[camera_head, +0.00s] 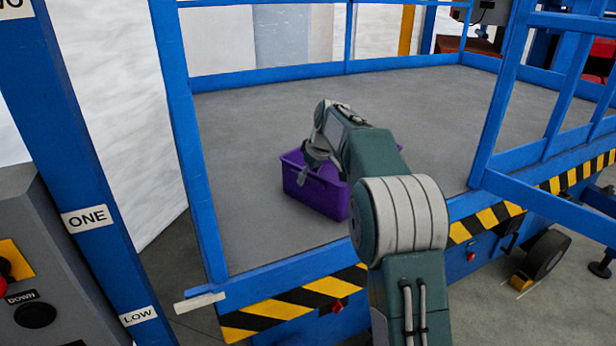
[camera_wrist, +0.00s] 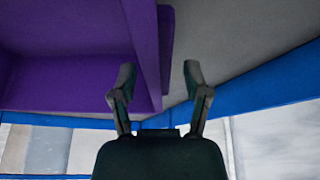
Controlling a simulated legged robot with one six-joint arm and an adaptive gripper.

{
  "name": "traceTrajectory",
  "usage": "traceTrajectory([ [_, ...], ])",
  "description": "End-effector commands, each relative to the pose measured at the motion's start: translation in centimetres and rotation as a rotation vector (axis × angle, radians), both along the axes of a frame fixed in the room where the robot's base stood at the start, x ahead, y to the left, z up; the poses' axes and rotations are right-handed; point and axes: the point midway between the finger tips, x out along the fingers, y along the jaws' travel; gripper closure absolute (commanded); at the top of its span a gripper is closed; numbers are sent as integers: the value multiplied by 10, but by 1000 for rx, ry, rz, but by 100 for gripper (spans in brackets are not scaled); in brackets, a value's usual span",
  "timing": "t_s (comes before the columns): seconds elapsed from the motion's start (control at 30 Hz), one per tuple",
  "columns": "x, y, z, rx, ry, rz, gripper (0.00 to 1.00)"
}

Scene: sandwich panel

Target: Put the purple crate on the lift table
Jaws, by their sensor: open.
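The purple crate (camera_head: 318,190) stands upright on the grey deck of the lift table (camera_head: 250,225), near its front edge. My gripper (camera_head: 318,158) is at the crate's top, partly in front of it. In the wrist view the crate (camera_wrist: 70,80) fills the left side. My gripper (camera_wrist: 158,78) is open there, with its two fingers apart and the crate's wall edge between or just beside them. I cannot tell whether either finger touches the wall. My arm hides the crate's right part in the head view.
Blue rails and posts (camera_head: 190,130) surround the deck. A black-and-yellow striped edge (camera_head: 290,300) runs along the front. A control box (camera_head: 40,270) with a DOWN button stands at left. The deck behind the crate is clear.

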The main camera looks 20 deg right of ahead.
Motion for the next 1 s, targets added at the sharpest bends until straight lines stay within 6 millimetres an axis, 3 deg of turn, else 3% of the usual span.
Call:
traceTrajectory([
  [0.5,-32,-19,91,-2,-5,-1,39],
  [0.7,-38,-21,106,-1,-2,-1,39],
  [0.9,-39,-21,107,-1,-2,-2,39],
  [1.0,-49,-18,114,-1,-4,-19,39],
])
